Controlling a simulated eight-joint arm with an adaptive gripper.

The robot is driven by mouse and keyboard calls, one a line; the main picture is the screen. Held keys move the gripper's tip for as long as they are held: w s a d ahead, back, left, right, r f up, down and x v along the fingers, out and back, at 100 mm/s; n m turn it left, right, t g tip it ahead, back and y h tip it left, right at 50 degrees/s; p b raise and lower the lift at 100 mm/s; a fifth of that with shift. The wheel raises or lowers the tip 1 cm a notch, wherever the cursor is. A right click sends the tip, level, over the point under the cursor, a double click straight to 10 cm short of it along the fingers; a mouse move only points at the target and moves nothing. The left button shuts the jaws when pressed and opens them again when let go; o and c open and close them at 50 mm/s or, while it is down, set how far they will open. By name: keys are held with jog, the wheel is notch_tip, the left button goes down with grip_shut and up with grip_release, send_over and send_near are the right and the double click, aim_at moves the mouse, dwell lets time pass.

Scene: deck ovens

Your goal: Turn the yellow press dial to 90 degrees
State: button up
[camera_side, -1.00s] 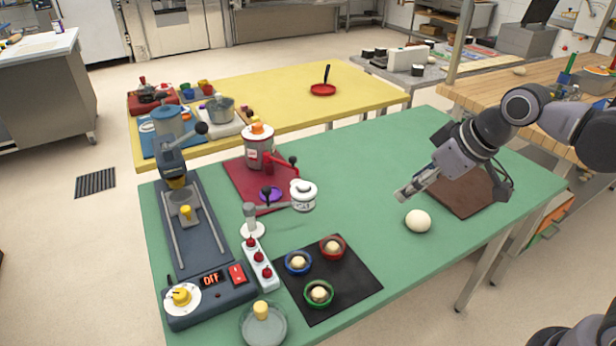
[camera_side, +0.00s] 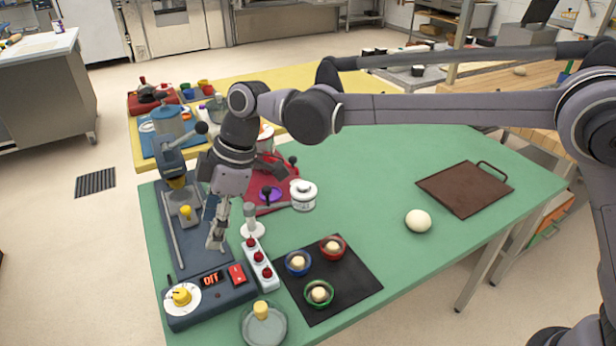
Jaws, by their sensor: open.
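The yellow press dial (camera_side: 181,296) sits on a round white face at the front left corner of the dark blue press (camera_side: 210,309). The press display beside it reads "OFF" in red, with a red switch (camera_side: 237,274) to its right. My gripper (camera_side: 218,240) is open and empty and points down over the front part of the press. It is above and to the right of the dial, apart from it. My arm hides part of the press's right side and the machine behind it.
A white strip with red knobs (camera_side: 258,262) stands right of the press. A plate (camera_side: 264,328) with a yellow-topped piece is in front. A black mat (camera_side: 343,300) holds small coloured bowls. A dough ball (camera_side: 418,221) and brown board (camera_side: 464,189) lie to the right.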

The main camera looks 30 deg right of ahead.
jog(key=n, duration=0.2)
send_near(181, 293)
jog(key=shift+g, duration=0.4)
jog(key=x, duration=0.8)
jog(key=shift+w+a+f, duration=0.1)
jog(key=shift+w+f, duration=0.15)
jog(key=shift+w, duration=0.1)
grip_shut()
